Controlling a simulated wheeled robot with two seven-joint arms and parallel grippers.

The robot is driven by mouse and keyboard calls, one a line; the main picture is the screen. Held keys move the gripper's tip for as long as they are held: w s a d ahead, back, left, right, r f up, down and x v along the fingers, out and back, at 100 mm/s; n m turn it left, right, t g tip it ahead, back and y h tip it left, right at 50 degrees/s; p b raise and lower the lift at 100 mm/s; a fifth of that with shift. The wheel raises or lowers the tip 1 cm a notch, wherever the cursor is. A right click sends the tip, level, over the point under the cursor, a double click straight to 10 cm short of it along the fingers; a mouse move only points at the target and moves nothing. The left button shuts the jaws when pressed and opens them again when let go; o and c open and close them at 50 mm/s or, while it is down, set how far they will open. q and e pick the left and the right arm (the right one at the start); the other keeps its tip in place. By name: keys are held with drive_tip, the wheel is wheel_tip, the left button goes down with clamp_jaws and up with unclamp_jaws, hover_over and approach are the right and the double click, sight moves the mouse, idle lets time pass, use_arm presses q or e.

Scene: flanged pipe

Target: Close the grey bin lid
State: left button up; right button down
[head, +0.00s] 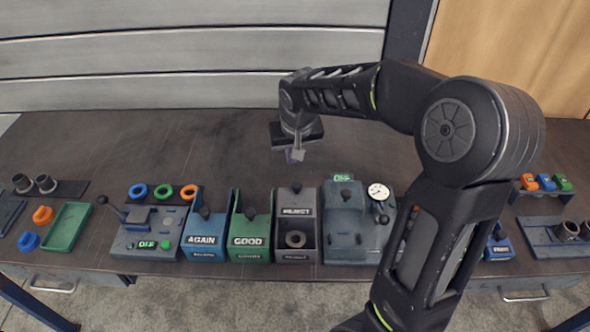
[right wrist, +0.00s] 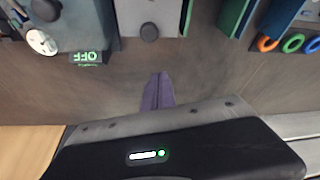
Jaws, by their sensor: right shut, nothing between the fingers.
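The grey bin (head: 283,243) stands in the row at the middle of the bench, marked REJECT. Its grey lid (head: 297,202), with a dark knob, sits at the back of the bin. The front part is open and shows a dark ring (head: 297,239) inside. In the right wrist view the lid (right wrist: 165,14) and its knob (right wrist: 149,32) are at the top. My right gripper (head: 295,156) is shut and empty, behind the bin and apart from the lid. Its fingers (right wrist: 157,90) also show in the right wrist view. My left gripper is out of view.
A green GOOD bin (head: 250,242) and a blue AGAIN bin (head: 202,241) stand to the left. A grey-blue device (head: 345,225) with a round dial (head: 378,191) stands close on the right. The bench behind the bins (head: 225,150) is clear.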

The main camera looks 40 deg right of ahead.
sight(297, 198)
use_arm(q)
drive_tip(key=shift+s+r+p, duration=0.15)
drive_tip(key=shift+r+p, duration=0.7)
use_arm(e)
drive_tip(key=s+f, duration=0.1)
drive_tip(key=s+a+f, duration=0.1)
drive_tip(key=f, duration=0.1)
drive_tip(key=shift+s+f, duration=0.1)
drive_tip(key=shift+s, duration=0.2)
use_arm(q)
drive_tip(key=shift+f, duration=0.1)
use_arm(e)
drive_tip(key=shift+s+a, duration=0.1)
